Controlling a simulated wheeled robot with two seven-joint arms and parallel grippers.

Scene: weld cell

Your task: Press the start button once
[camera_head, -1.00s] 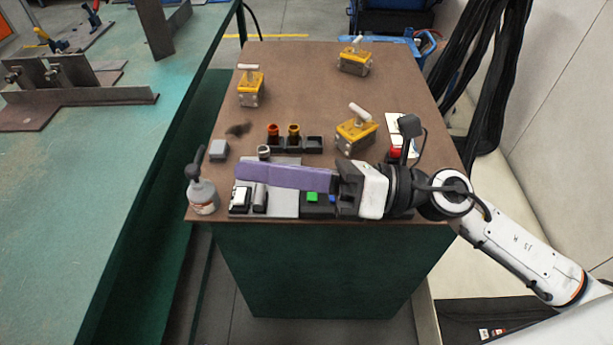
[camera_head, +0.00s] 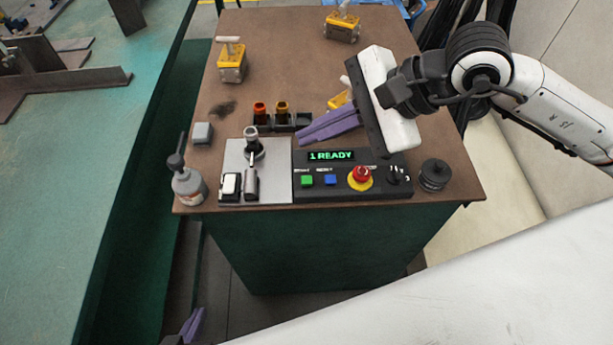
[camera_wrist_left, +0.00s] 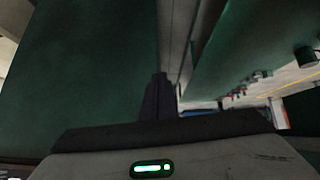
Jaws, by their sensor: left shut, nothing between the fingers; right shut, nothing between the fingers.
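A control panel (camera_head: 345,195) lies at the front of the brown tabletop. It has a green button (camera_head: 307,180), a blue button (camera_head: 330,180), a red emergency stop (camera_head: 361,174) on a yellow ring and a black knob. Its display (camera_head: 331,156) reads "1 READY". The small labels above the buttons are too blurred to read. My right gripper (camera_head: 312,134), with purple fingers, is shut and empty behind the panel, above the tabletop. My left gripper (camera_head: 192,325) is shut, low at the bottom edge, apart from the cabinet; it also shows in the left wrist view (camera_wrist_left: 158,98).
A grey plate (camera_head: 276,185) with a clamp-like device adjoins the panel's left. A bottle (camera_head: 187,185) stands at the left corner, and a black round part (camera_head: 434,175) right of the panel. Yellow blocks (camera_head: 231,68) stand farther back. A green table (camera_head: 90,180) is left.

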